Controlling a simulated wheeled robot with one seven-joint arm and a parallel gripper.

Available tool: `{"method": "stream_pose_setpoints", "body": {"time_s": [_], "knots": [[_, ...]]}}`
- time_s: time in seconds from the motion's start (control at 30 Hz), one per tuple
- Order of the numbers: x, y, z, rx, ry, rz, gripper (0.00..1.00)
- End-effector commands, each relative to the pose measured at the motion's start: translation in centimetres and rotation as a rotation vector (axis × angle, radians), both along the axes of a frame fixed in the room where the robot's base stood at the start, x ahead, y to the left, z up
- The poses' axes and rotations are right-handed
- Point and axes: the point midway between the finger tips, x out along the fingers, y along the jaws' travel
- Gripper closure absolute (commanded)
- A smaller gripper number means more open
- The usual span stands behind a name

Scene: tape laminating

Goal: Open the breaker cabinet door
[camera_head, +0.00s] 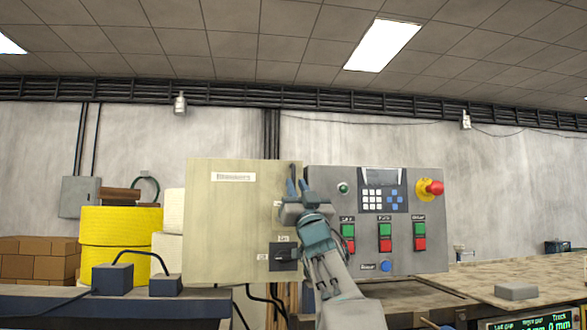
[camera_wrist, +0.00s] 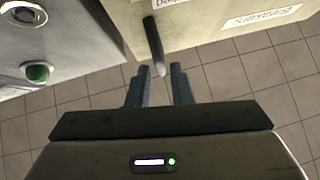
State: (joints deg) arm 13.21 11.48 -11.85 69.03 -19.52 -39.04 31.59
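The breaker cabinet is a beige box with a flat door (camera_head: 222,225) and a "Breakers" label, left of centre in the head view. The door looks closed. Its dark bar handle (camera_wrist: 153,40) stands out from the door face in the wrist view; in the head view it is small and partly hidden by my gripper. My gripper (camera_head: 297,187) is at the door's right edge. In the wrist view my gripper (camera_wrist: 160,72) has its two fingers apart, with the handle's end showing in the gap between the tips. I see no contact; the depth is unclear.
A grey control panel (camera_head: 354,262) with buttons and a red emergency stop (camera_head: 435,188) stands close right of the cabinet. A black switch (camera_head: 284,257) sits low on the cabinet. Yellow rolls (camera_head: 118,243) are at left. A worktable (camera_head: 530,275) is at right.

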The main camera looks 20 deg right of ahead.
Motion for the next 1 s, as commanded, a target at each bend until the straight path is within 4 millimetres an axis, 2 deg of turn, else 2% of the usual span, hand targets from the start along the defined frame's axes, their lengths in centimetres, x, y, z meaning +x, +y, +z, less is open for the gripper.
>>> {"method": "stream_pose_setpoints", "body": {"time_s": [0.03, 0.2, 0.67, 0.73, 0.77, 1.0], "knots": [[0.6, 0.0, 1.0, 0.0, 0.001, 0.0, 0.8], [1.9, -0.2, 2.1, 0.0, 0.0, 0.0, 0.8], [2.5, -0.2, 2.5, 0.001, 0.0, 0.001, 0.8], [2.5, -0.2, 2.5, 0.001, 0.0, 0.001, 0.97], [2.5, -0.2, 2.5, 0.001, 0.0, 0.001, 1.0], [2.4, 0.0, 2.4, 0.001, 0.0, -0.001, 1.0]]}}
